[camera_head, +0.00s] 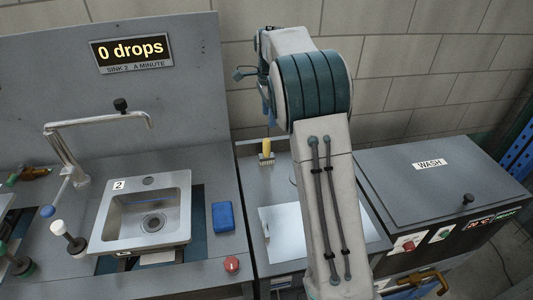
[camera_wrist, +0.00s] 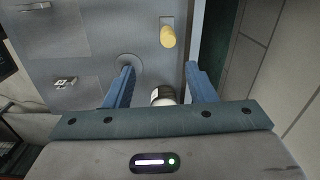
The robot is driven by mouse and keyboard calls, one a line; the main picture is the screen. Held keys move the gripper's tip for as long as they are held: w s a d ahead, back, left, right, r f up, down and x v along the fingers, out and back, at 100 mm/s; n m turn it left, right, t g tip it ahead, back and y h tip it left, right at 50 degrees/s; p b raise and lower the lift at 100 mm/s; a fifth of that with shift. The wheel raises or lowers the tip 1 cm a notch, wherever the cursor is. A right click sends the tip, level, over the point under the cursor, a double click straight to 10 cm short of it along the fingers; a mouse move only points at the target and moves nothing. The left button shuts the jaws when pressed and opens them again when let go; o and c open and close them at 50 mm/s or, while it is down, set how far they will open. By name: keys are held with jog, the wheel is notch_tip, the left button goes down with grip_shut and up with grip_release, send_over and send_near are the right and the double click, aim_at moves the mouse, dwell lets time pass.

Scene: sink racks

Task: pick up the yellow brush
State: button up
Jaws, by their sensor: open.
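The yellow brush (camera_head: 266,151) stands near the back of the grey counter between the sink and the WASH unit, its yellow handle up and bristles low. In the wrist view, the yellow handle (camera_wrist: 168,37) shows ahead of and above my gripper (camera_wrist: 160,80), slightly right of centre between the fingers. The two blue fingers are spread apart and do not touch the brush. A white-topped dark cylinder (camera_wrist: 163,96) shows between the finger bases. In the head view my arm hides most of my gripper.
Sink 2 (camera_head: 107,232) with its faucet (camera_head: 100,121) is at left. A blue sponge (camera_head: 223,217) and a red button (camera_head: 231,264) lie beside it. A pale board (camera_head: 283,235) lies on the middle counter. The WASH unit (camera_head: 400,180) is at right, the wall behind.

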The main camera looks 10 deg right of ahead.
aim_at(267, 147)
jog(key=shift+m, duration=0.4)
jog(key=f, duration=0.3)
jog(key=w+f, duration=0.1)
jog(key=f, duration=0.2)
jog(key=f+p, duration=0.1)
jog(key=f, duration=0.2)
jog(key=shift+w+a+f, duration=0.1)
jog(key=shift+w+f, duration=0.15)
jog(key=shift+a+f+p, duration=0.1)
jog(key=shift+f+p, duration=0.8)
jog(key=shift+f, duration=1.8)
jog(key=c, duration=1.1)
